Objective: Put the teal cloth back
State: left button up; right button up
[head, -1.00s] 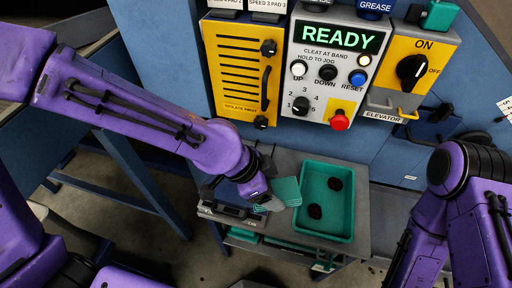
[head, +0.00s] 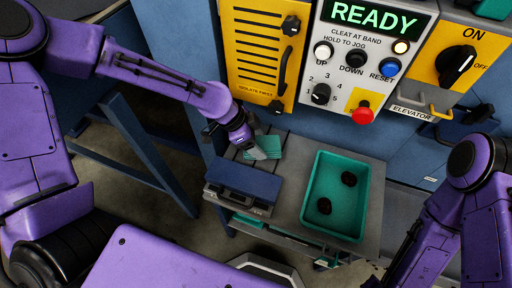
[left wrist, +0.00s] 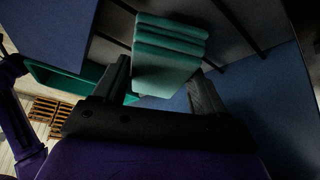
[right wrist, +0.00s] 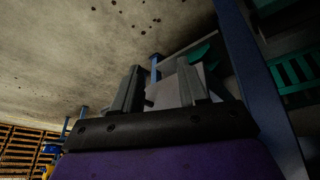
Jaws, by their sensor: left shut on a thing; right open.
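The teal cloth (head: 270,146) is a folded stack of layers near the back left of the small grey table. My left gripper (head: 257,153) is shut on it from the left. In the left wrist view the folded cloth (left wrist: 168,62) stands out between and beyond the two fingers. I cannot tell whether its underside touches the table. My right gripper (right wrist: 163,88) is open, low down in the right wrist view, with a grey surface seen beyond its fingers. Its fingers do not show clearly in the head view.
A teal tray (head: 312,170) with two dark lumps stands on the grey table (head: 290,150), right of the cloth. A dark blue flat-topped device (head: 245,180) sits in front of the cloth. The control panel (head: 340,85) and yellow vented cover (head: 255,60) rise behind.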

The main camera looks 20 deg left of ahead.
pick_arm(q)
jog(key=f, duration=0.3)
jog(key=shift+w+a+f+b, duration=0.1)
jog(key=shift+a+f+b, duration=0.1)
jog(key=shift+f+b, duration=0.2)
jog(key=shift+r, duration=0.1)
jog(key=o, duration=1)
jog(key=p+v, duration=0.2)
jog(key=v, duration=0.5)
jog(key=shift+r, duration=0.2)
